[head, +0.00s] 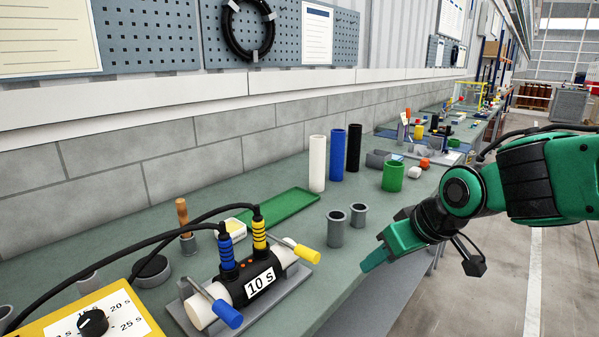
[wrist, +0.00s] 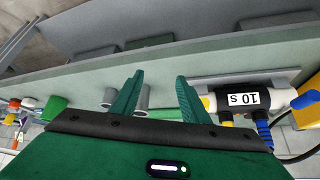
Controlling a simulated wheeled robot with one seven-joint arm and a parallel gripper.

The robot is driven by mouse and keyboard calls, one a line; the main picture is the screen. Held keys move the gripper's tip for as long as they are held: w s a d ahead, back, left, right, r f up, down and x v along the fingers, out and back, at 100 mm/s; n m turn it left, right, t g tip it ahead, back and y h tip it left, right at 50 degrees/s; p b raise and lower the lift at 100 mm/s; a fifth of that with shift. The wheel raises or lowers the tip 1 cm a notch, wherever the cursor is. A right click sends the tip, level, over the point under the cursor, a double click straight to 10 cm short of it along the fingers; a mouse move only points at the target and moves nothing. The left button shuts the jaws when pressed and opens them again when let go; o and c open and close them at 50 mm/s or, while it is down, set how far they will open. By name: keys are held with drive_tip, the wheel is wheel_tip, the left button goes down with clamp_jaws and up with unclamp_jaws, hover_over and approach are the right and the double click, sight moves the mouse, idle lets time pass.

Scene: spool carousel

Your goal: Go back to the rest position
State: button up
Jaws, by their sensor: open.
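My gripper (head: 385,252) is at the end of my green arm, in front of the bench's front edge at the right of the head view. In the wrist view its two green fingers (wrist: 160,95) are spread apart, with nothing between them. The green workbench (head: 375,225) runs from the lower left to the far right. Two grey cups (head: 336,228) stand on it, just left of my gripper. In the wrist view the cups (wrist: 142,97) show behind the fingers.
A clamped pipe with a black "10 S" coupler (head: 262,288) sits on a grey base, cabled to a yellow dial box (head: 92,318). A green tray (head: 280,208), white tube (head: 317,163), blue tube (head: 337,155), black tube (head: 353,148) and green ring (head: 393,177) stand behind. The right floor is clear.

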drive_tip(key=s+d+f+m+g+h, duration=0.1)
drive_tip(key=s+d+f+m, duration=0.2)
drive_tip(key=d, duration=0.5)
drive_tip(key=s+d+m+g+h, duration=0.15)
drive_tip(key=s+d, duration=0.25)
drive_tip(key=d, duration=0.4)
drive_tip(key=s+d+f+m+g, duration=0.1)
drive_tip(key=s+d+m, duration=0.2)
drive_tip(key=s, duration=0.4)
drive_tip(key=s+d+f+m+g, duration=0.1)
drive_tip(key=s+d+m, duration=0.3)
drive_tip(key=s, duration=0.4)
drive_tip(key=shift+d+g, duration=0.75)
drive_tip(key=shift+c, duration=1.2)
